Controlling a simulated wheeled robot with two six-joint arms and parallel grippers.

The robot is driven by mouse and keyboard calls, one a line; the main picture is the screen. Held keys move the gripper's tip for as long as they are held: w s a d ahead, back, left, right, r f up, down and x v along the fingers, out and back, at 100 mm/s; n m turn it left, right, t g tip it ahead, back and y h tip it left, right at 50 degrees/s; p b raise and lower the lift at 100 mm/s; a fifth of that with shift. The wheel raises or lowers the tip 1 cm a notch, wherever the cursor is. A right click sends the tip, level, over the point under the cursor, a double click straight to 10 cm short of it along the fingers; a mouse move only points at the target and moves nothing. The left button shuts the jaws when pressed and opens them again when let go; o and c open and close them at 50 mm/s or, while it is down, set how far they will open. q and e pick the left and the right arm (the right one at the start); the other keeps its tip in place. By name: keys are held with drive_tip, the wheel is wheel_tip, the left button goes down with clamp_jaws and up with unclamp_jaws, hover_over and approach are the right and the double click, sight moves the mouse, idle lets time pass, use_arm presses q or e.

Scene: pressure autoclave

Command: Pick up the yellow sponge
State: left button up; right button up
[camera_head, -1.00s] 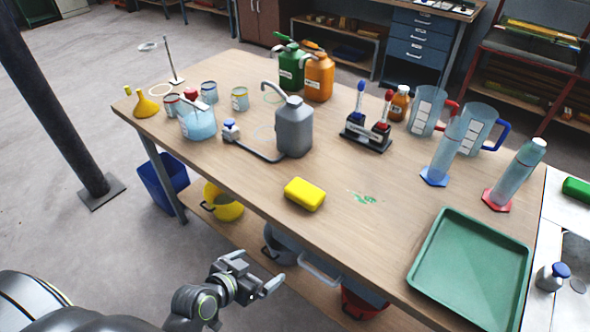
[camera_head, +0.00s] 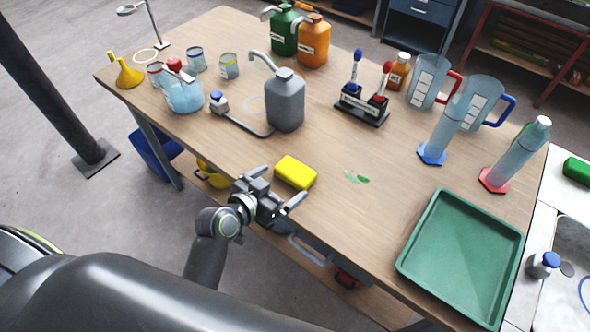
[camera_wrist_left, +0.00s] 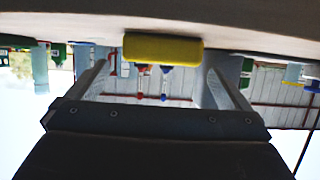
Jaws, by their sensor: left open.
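The yellow sponge (camera_head: 296,171) lies on the wooden table (camera_head: 225,155) near its front edge. It also shows in the left wrist view (camera_wrist_left: 163,48), centred ahead between the two fingers. My left gripper (camera_head: 281,185) is open and empty at the table's front edge, just in front of the sponge, with its fingers spread toward it. The fingers also show in the left wrist view (camera_wrist_left: 160,68), apart on either side. I see no contact with the sponge. My right gripper is not in view.
A grey jug (camera_head: 286,100) with a spout stands behind the sponge. A green tray (camera_head: 407,262) lies to the right. Small green scraps (camera_head: 356,178) lie right of the sponge. Bottles, beakers and cylinders stand farther back.

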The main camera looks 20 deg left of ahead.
sight(291, 174)
use_arm(q)
drive_tip(key=shift+w+d+f, duration=0.2)
drive_tip(key=shift+w+d, duration=0.05)
drive_tip(key=shift+w, duration=0.35)
drive_tip(key=shift+w+d+f, duration=0.2)
drive_tip(key=shift+w+f, duration=0.05)
drive_tip(key=shift+w, duration=0.25)
drive_tip(key=shift+r+p+x, duration=0.1)
drive_tip(key=shift+p+x, duration=0.4)
drive_tip(key=shift+x, duration=0.6)
drive_tip(key=shift+r+p+x, duration=0.15)
drive_tip(key=shift+p+x, duration=0.3)
drive_tip(key=shift+x, duration=0.65)
drive_tip(key=shift+w+f, duration=0.2)
drive_tip(key=shift+w, duration=0.35)
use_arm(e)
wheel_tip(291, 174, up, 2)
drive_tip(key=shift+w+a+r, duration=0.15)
